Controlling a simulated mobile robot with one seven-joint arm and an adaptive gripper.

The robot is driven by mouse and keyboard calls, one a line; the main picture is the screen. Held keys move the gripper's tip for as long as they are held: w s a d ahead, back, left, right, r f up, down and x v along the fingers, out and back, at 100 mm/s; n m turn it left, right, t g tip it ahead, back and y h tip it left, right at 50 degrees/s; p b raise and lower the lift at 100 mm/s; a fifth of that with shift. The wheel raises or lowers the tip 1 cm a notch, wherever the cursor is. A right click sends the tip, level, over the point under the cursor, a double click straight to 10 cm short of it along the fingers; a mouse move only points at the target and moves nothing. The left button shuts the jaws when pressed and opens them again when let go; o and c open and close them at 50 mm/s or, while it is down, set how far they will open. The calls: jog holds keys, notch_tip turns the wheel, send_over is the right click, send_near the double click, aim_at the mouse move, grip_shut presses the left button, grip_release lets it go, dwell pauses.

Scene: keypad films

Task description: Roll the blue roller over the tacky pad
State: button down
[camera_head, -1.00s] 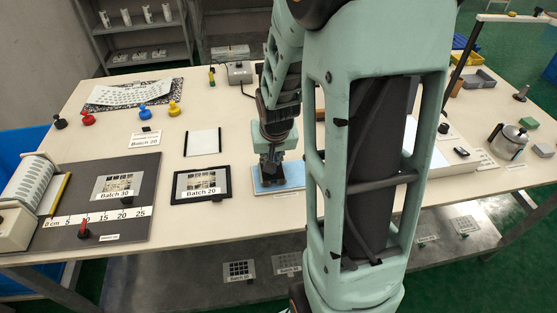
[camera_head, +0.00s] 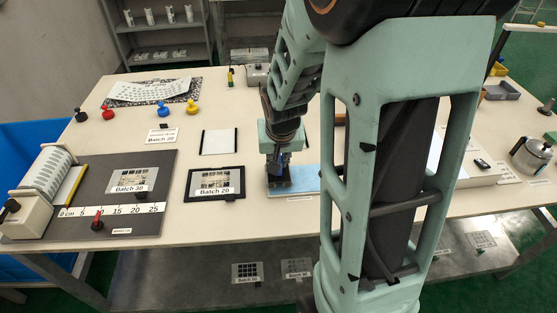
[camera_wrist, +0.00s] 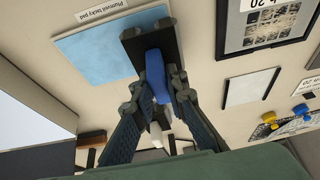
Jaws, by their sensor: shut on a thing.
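The light-blue tacky pad (camera_head: 306,179) lies flat on the table, partly hidden by my arm. It also shows in the wrist view (camera_wrist: 92,52), with a printed label along its edge. My gripper (camera_head: 278,172) points down at the pad's left end. In the wrist view my gripper (camera_wrist: 158,85) is shut on the blue roller (camera_wrist: 156,72). A dark block at the roller's far end overlaps the edge of the pad in that view. I cannot tell whether the roller touches the pad.
A black-framed Batch 20 sheet (camera_head: 214,184) lies just left of the pad, with a white black-edged plate (camera_head: 219,141) behind it. A dark ruled board (camera_head: 105,215) takes up the left front. A metal pot (camera_head: 530,157) stands at the far right.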

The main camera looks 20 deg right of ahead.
notch_tip(320, 180, up, 7)
jog(key=p, duration=0.4)
jog(key=shift+f, duration=0.3)
jog(key=a+r+n+y+p, duration=0.1)
jog(key=a+r+n+p, duration=0.2)
jog(key=a+p, duration=0.4)
jog(key=shift+s+a+r+p, duration=0.4)
jog(key=shift+r+p, duration=0.15)
jog(key=shift+p, duration=0.65)
